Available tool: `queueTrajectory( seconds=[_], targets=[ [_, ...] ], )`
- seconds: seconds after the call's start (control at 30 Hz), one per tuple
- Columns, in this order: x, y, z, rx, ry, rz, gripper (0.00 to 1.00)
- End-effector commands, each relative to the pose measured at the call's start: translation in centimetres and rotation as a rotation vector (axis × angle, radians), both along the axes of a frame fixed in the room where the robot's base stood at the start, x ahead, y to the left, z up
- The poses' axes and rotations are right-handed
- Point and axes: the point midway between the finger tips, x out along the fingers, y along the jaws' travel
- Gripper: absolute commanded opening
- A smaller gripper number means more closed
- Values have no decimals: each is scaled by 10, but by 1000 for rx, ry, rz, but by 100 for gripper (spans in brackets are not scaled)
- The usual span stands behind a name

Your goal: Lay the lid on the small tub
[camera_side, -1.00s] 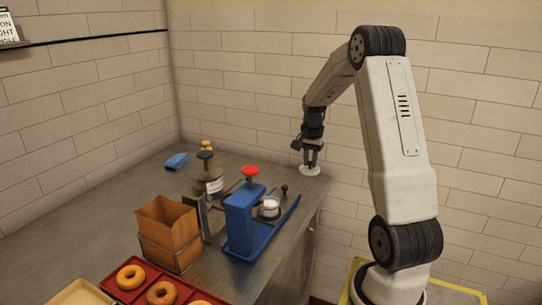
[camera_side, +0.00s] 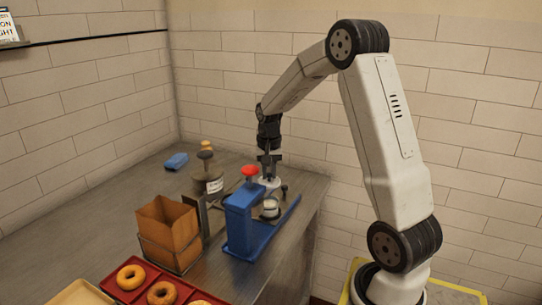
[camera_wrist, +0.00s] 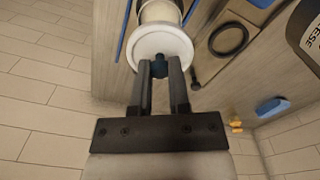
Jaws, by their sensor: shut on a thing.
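My gripper (camera_side: 268,172) points down and is shut on the lid (camera_side: 268,183), a white disc, just behind the small tub. In the wrist view my gripper (camera_wrist: 161,68) pinches the dark blue knob of the lid (camera_wrist: 160,42). The small tub (camera_side: 270,208) is a pale, round container standing upright in the blue stand. In the wrist view the tub (camera_wrist: 160,12) shows past the lid's far edge, partly hidden by it. The lid appears above the counter and off-centre from the tub.
The blue stand (camera_side: 242,222) with a red knob (camera_side: 250,171) stands left of the tub. A labelled jar (camera_side: 211,182), a paper bag (camera_side: 168,226) and a red bagel tray (camera_side: 118,288) are farther left. A blue block (camera_side: 176,161) lies at the back. The counter's left side is clear.

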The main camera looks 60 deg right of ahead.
Motion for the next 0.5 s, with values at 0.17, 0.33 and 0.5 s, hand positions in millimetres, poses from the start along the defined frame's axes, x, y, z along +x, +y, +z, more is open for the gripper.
queueTrajectory(
  seconds=[0.17, 0.33, 0.5],
  targets=[
    [0, 0, -1, 0, 0, -1, 0],
    [0, 0, -5, 0, 0, -2, 0],
    [-1, 0, -14, 1, 2, -2, 0]
  ],
)
